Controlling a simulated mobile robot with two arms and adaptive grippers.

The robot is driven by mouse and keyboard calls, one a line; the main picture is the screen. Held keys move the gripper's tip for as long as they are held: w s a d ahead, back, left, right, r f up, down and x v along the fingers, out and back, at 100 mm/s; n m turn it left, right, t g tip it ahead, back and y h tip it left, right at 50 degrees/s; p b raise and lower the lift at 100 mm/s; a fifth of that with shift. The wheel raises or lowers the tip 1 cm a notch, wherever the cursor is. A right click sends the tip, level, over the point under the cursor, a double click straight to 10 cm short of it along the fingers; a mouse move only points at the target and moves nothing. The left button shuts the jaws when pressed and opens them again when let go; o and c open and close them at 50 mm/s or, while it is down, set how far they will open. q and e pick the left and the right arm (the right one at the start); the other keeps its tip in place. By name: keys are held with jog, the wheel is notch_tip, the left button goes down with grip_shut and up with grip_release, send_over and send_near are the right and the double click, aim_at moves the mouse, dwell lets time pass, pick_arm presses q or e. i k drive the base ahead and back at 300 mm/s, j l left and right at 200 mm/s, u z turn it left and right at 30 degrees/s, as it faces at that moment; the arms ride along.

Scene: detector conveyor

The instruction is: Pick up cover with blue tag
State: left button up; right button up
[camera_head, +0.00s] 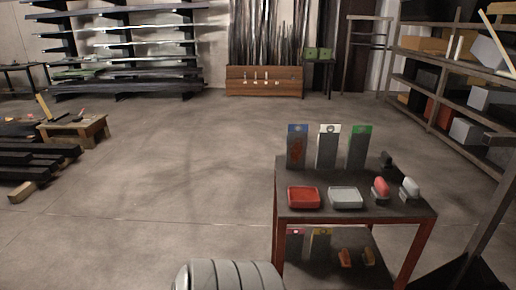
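An upright grey cover with a blue tag (297,129) along its top edge stands at the back left of a dark-topped table. A reddish-brown patch shows on its front. To its right stand a similar cover with a white tag (328,150) and one with a green tag (359,150). The three stand apart in a row, with narrow gaps. Neither of my grippers is in view.
On the red-legged table (340,214) lie a red tray (304,197), a grey tray (345,198), a red-domed piece (381,187) and a white-domed piece (410,187). Its lower shelf holds tagged panels and orange pieces. Shelving (440,75) stands right. Open floor (170,160) lies left.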

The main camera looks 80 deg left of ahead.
aim_at(296, 139)
jog(key=u, duration=2.2)
jog(key=i+l, duration=0.2)
jog(key=i+l+u, duration=0.15)
jog(key=l, duration=0.25)
jog(key=i+l, duration=0.25)
